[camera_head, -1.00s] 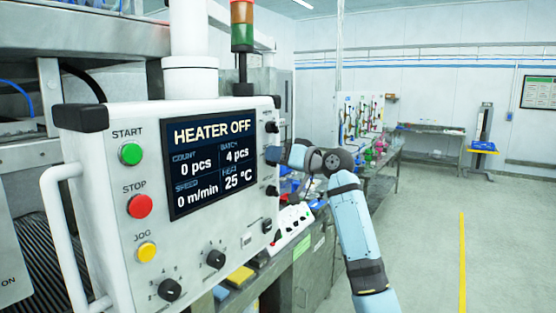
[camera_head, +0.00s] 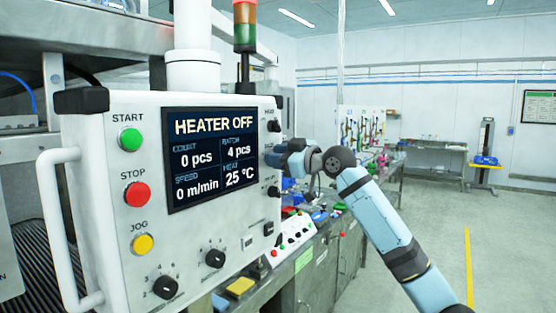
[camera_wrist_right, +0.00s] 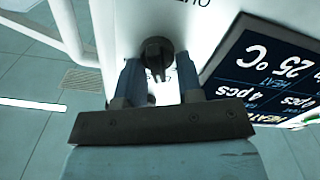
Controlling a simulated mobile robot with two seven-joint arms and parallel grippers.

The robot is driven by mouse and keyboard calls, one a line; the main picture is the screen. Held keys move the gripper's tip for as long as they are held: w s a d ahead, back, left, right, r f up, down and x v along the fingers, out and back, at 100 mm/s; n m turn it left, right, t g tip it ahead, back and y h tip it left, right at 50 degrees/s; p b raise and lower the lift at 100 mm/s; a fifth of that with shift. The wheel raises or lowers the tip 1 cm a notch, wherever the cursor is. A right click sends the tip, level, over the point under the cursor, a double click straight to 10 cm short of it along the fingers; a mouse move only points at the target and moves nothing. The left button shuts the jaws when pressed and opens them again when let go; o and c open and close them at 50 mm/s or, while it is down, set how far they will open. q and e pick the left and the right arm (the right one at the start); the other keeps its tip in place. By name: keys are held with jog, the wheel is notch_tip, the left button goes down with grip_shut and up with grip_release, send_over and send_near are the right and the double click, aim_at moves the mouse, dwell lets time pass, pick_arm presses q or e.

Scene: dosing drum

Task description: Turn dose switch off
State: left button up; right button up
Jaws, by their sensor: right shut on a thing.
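The white control panel (camera_head: 95,185) fills the left of the head view. Its screen (camera_head: 211,154) reads HEATER OFF, 0 pcs, 4 pcs, 0 m/min and 25 °C. My right gripper (camera_head: 272,158) is at the panel's right edge, beside the screen, between an upper black knob (camera_head: 273,126) and a lower one (camera_head: 273,191). In the right wrist view its two fingers are shut on a black switch knob (camera_wrist_right: 156,47), one on each side. The gripper hides this knob in the head view, and its label cannot be read. My left gripper is out of view.
Green start, red stop (camera_head: 137,194) and yellow jog buttons run down the panel's left side. Two dial knobs, one (camera_head: 215,258) nearer the gripper, are along its bottom. A cluttered workbench (camera_head: 345,235) lies behind my right arm. Open floor is at right.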

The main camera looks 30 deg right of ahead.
jog(key=shift+a+n, duration=0.1)
jog(key=shift+n, duration=0.5)
jog(key=o, duration=0.9)
jog(key=shift+s, duration=0.1)
jog(key=b+v, duration=0.4)
jog(key=v, duration=0.9)
jog(key=shift+s+f+b, duration=0.1)
jog(key=shift+s+b, duration=0.25)
jog(key=shift+b, duration=0.05)
